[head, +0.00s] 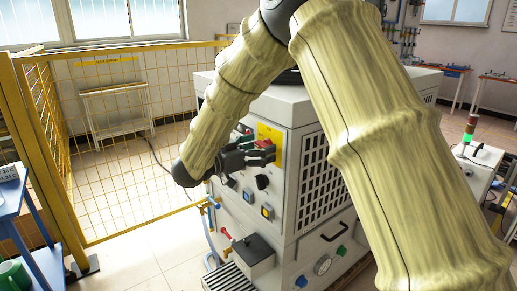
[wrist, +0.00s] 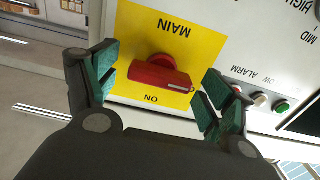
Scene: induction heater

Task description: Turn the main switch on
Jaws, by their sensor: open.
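The main switch (wrist: 160,75) is a red rotary handle on a yellow plate (wrist: 190,38). The plate reads MAIN at one end and ON at the other, upside down in the wrist view. The handle lies crosswise there, slightly tilted. My gripper (wrist: 152,88) is open, its green-padded fingers on either side of the handle, apart from it. In the head view, my gripper (head: 258,154) is in front of the panel at the red switch (head: 264,145), partly covering it. The yellow plate (head: 269,131) shows above it.
The switch is on the front of a large white cabinet (head: 291,185). A black knob (head: 262,182) and a blue-framed button (head: 267,211) are below. A yellow mesh fence (head: 125,140) stands left; a blue table (head: 22,215) is front left.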

